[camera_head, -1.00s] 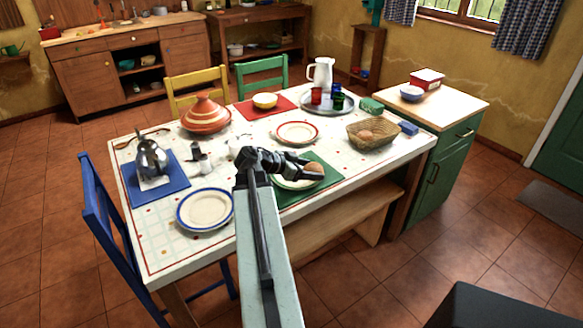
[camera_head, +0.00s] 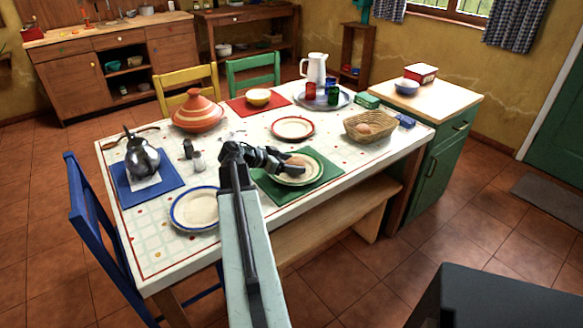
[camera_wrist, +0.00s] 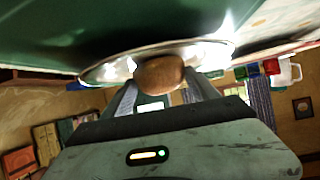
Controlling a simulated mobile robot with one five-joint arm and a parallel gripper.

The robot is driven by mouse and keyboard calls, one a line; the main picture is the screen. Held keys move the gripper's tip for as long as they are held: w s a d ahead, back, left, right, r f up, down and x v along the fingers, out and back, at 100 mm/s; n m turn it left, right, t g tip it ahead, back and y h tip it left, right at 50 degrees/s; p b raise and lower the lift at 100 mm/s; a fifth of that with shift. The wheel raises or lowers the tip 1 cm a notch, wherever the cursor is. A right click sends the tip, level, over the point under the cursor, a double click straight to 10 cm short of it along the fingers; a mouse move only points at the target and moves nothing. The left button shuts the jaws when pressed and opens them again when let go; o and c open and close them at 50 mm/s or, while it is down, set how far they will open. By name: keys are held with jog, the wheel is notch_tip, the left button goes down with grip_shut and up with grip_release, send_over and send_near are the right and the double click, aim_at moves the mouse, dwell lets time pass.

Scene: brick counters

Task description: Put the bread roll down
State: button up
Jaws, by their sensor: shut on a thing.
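The bread roll (camera_head: 296,163) is brown and sits at the plate with the green rim (camera_head: 313,173), on the green placemat (camera_head: 330,180). My gripper (camera_head: 292,166) reaches in from the left, low over that plate, and is shut on the roll. In the wrist view the roll (camera_wrist: 159,74) is between the two fingers, in front of the shiny plate (camera_wrist: 100,70). Whether the roll touches the plate is hard to tell.
A basket (camera_head: 370,127) with another roll stands right of the plate. A red-rimmed plate (camera_head: 293,128) lies behind, and a blue-rimmed plate (camera_head: 196,208) at front left. A salt shaker (camera_head: 199,161), kettle (camera_head: 142,160) and tagine (camera_head: 197,112) stand to the left.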

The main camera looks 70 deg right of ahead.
jog(key=shift+f, duration=0.1)
jog(key=o, duration=1.3)
jog(key=shift+o, duration=0.2)
jog(key=shift+r, duration=0.25)
jog(key=p+v, duration=0.5)
jog(key=v, duration=0.6)
jog(key=shift+w+a+r+p, duration=0.15)
jog(key=shift+a+r+p, duration=0.05)
jog(key=shift+a+p, duration=0.15)
